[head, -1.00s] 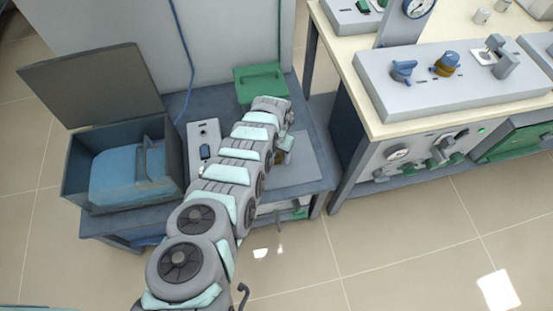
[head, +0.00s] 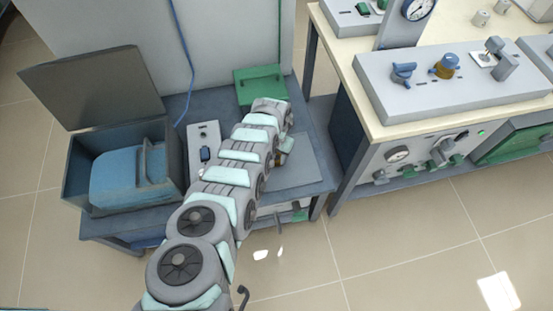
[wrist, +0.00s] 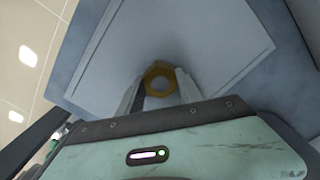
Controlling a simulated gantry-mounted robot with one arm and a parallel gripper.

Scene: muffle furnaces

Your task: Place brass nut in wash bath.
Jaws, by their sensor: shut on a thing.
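The brass nut (wrist: 160,80) is a hexagonal ring with an open hole. In the wrist view it sits between the fingertips of my gripper (wrist: 161,88), which is shut on it. In the head view my arm largely hides the gripper, over the light grey plate (head: 300,170) at the right of the low bench.
A small grey control box (head: 204,138) stands between the bath and my arm. A green box (head: 258,88) is at the back of the bench. A taller table (head: 375,118) with grey equipment is to the right. A blue cable (head: 186,60) hangs behind.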

